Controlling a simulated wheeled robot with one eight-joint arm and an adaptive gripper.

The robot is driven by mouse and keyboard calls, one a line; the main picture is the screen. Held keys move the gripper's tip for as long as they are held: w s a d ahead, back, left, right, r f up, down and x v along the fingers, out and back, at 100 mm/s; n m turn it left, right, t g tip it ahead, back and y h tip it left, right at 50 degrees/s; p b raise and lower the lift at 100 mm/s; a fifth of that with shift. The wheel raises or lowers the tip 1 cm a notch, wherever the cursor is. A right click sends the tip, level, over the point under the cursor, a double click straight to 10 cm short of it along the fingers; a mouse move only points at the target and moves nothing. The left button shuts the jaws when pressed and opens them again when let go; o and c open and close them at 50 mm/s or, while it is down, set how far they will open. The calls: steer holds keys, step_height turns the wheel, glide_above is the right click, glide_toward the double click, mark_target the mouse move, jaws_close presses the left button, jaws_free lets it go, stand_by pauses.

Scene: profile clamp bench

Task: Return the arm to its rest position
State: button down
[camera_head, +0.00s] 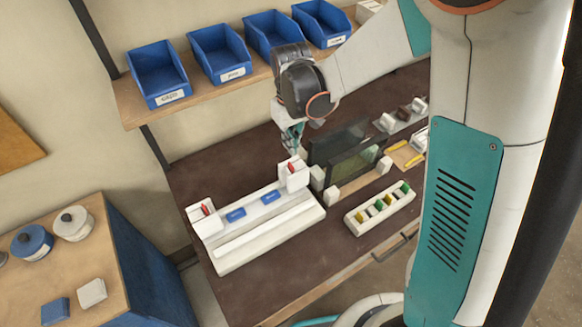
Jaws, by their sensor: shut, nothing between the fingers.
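My gripper (293,146) points down at the end of my arm, in the upper middle of the head view. It is shut and looks empty. It is just above or behind the right white clamp block (294,176), which has a red part on it. I cannot tell whether the fingertips touch that block. The white clamp fixture (262,232) lies on the dark bench (200,166), with a second block (205,219) with a red part at its left end. Two blue pieces (236,214) lie along the fixture between the blocks.
A dark upright panel (352,163) in white holders stands right of the gripper. A white rack (381,209) with coloured pieces is in front of it. Blue bins (158,74) line the shelf (130,108) above. A blue cabinet (150,268) stands left.

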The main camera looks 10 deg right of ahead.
stand_by(0.5)
steer(key=s+d+r+m+t+b, duration=0.2)
steer(key=s+d+r+t+b, duration=0.1)
steer(key=s+d+r+b, duration=0.4)
steer(key=s+d+f+m+t+b, duration=0.2)
steer(key=s+d+f+t+b, duration=0.2)
steer(key=s+b, duration=0.5)
step_height(320, 180, down, 2)
steer(key=shift+s+f+m, duration=0.1)
steer(key=shift+s+m, duration=0.2)
steer(key=shift+s, duration=0.85)
